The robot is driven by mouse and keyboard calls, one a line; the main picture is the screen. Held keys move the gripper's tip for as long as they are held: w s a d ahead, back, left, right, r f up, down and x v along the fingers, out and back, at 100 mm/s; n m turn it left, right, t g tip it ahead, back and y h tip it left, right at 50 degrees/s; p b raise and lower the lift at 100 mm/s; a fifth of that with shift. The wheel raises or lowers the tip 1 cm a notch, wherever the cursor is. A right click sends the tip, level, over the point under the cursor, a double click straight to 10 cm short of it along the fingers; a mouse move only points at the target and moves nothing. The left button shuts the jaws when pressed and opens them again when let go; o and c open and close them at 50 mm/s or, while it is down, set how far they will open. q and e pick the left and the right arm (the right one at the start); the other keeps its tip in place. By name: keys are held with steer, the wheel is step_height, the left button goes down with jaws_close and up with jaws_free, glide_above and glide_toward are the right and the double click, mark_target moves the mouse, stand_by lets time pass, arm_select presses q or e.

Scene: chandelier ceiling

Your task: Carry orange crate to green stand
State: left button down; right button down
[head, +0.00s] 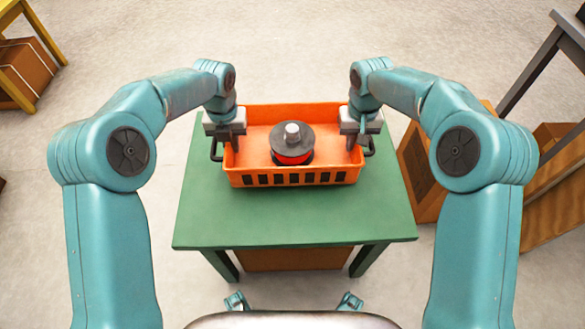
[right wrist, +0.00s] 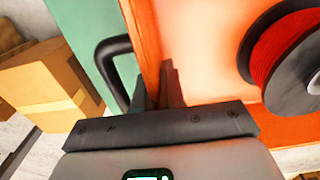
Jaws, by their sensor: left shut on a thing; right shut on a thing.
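The orange crate (head: 290,179) is over the green stand (head: 295,222), within its top as seen from above. I cannot tell for sure whether it rests on the top or hangs just above it. A spool with red winding (head: 293,145) sits inside the crate. My left gripper (head: 228,140) is shut on the crate's left end, by a black handle. My right gripper (head: 354,140) is shut on its right end. In the right wrist view, the fingers (right wrist: 171,90) straddle the crate's wall beside the black handle (right wrist: 112,65).
Cardboard boxes (right wrist: 45,85) and a wooden crate (head: 425,180) stand right of the green stand. A dark table (head: 540,65) is at the far right. A yellow stand (head: 15,50) with a box is at the far left. The floor behind the stand is clear.

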stand_by(0.3)
